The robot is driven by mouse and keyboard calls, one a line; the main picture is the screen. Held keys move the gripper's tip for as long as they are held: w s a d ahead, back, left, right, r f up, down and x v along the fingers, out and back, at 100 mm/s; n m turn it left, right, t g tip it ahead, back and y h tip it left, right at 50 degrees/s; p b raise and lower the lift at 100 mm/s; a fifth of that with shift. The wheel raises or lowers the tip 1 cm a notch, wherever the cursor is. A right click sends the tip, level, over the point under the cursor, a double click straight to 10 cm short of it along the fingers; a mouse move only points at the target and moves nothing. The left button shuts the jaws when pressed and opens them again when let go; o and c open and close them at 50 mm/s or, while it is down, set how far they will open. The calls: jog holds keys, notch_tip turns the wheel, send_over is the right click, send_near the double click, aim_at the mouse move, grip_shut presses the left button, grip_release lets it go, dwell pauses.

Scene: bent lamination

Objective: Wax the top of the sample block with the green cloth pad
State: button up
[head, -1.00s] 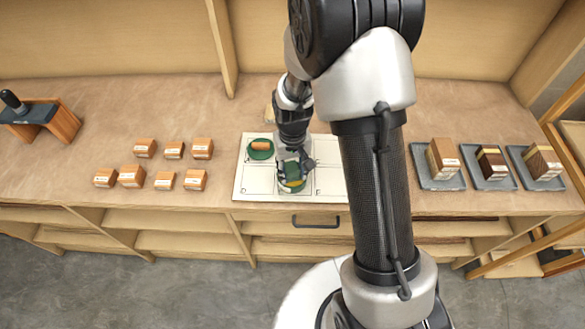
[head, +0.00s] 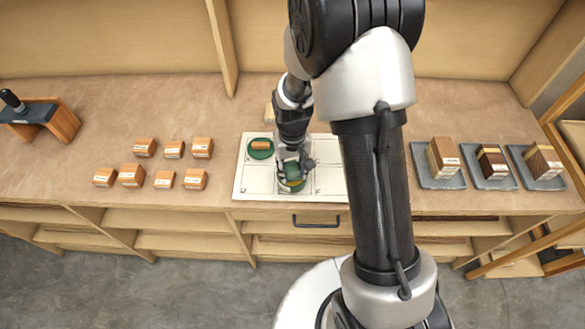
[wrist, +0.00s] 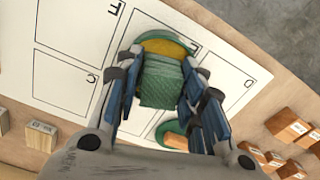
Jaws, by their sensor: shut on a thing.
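The green cloth pad (wrist: 161,82) is between the fingers of my gripper (wrist: 160,95), which is shut on it. Just past the pad in the wrist view is a round green dish with a yellow surface (wrist: 168,47). The pad overlaps the yellow surface in the picture; I cannot tell whether they touch. In the head view my gripper (head: 292,170) is over the white lettered board (head: 242,178) and partly hides the dish. Blocks stand on grey trays at the right, including a left one (head: 444,158); I cannot tell which is the sample block.
A second green dish with an orange piece (head: 260,147) lies on the board behind and left of my gripper. Several small labelled wooden blocks (head: 172,149) stand to the left. A dark-handled tool on a wooden stand (head: 40,118) is at far left. The bench between blocks and tool is clear.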

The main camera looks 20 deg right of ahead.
aim_at(294, 172)
jog(key=shift+r+p, duration=2.6)
jog(key=shift+r, duration=0.9)
jog(key=shift+f, duration=0.1)
jog(key=f+b, duration=0.1)
jog(key=b, duration=0.3)
jog(key=shift+s, duration=0.2)
jog(key=b, duration=0.3)
jog(key=shift+s+f+n, duration=0.1)
jog(key=shift+s+n, duration=0.2)
jog(key=shift+s, duration=0.2)
jog(key=shift+r, duration=0.2)
